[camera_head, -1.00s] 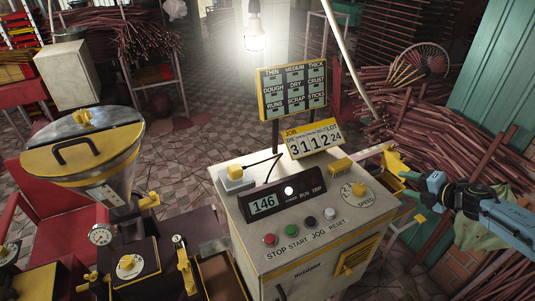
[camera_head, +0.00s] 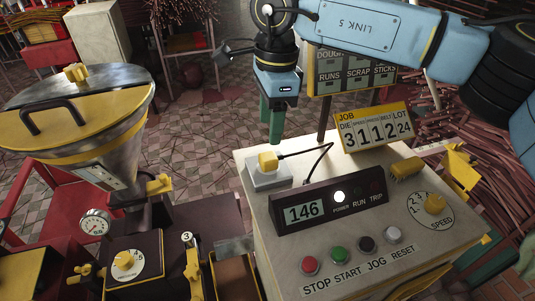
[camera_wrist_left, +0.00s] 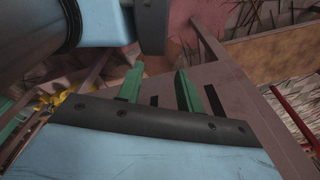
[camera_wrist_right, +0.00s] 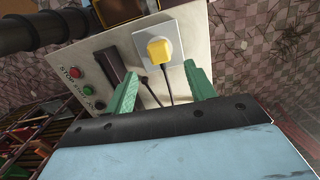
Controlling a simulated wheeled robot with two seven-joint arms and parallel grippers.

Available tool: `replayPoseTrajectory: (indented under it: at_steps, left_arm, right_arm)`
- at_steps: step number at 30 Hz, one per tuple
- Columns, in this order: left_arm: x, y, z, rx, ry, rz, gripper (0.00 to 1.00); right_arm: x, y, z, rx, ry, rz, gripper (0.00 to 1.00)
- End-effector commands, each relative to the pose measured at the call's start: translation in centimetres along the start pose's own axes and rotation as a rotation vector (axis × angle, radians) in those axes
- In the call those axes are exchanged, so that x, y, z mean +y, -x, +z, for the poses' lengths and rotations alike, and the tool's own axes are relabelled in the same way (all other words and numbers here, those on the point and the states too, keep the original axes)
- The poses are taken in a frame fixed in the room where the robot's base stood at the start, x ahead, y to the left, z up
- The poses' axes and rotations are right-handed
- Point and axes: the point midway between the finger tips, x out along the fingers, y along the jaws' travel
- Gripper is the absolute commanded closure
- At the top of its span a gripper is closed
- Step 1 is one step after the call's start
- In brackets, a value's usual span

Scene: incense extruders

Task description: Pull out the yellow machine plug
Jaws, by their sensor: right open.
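The yellow plug (camera_head: 267,161) sits in a pale socket block (camera_head: 266,180) at the back left corner of the machine's top, with a dark cord running from it. The plug also shows in the right wrist view (camera_wrist_right: 159,49), beyond and between my fingers. My right gripper (camera_head: 275,142) points down just behind and above the plug; its green fingers are apart and empty in the right wrist view (camera_wrist_right: 163,76). My left gripper (camera_wrist_left: 158,76) shows only in its wrist view, fingers apart with nothing held, over a brownish frame.
A dark display box (camera_head: 328,207) lies close in front of the socket, with several buttons and a speed knob (camera_head: 435,204) nearby. A job sign (camera_head: 374,128) stands behind. A hopper (camera_head: 105,135) stands at left.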

Motion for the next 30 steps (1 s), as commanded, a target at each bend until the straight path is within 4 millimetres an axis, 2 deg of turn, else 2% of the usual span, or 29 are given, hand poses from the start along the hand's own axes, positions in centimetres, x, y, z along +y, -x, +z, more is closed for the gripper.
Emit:
replayPoseTrajectory:
  at_steps: [3,10,17,23,30]
  left_arm:
    - [0.0,-0.4,0.3,-0.004,0.000,0.000,0.64]
    - [0.4,-0.2,2.4,-0.034,0.001,0.005,0.64]
    - [0.4,-0.4,2.5,-0.036,0.001,0.005,0.64]
    - [0.4,-1.5,1.8,-0.023,0.001,0.004,0.64]
    - [0.5,-3.5,1.5,-0.015,0.002,0.006,0.64]
  right_arm:
    - [0.3,0.2,0.6,0.076,0.054,-0.018,0.45]
    - [0.4,0.4,0.7,0.083,0.058,-0.019,0.45]
    - [0.3,0.0,0.6,0.080,0.057,-0.019,0.45]
    - [0.3,-1.5,0.5,0.080,0.056,-0.018,0.45]
    - [0.3,-4.8,0.2,0.079,0.056,-0.017,0.45]
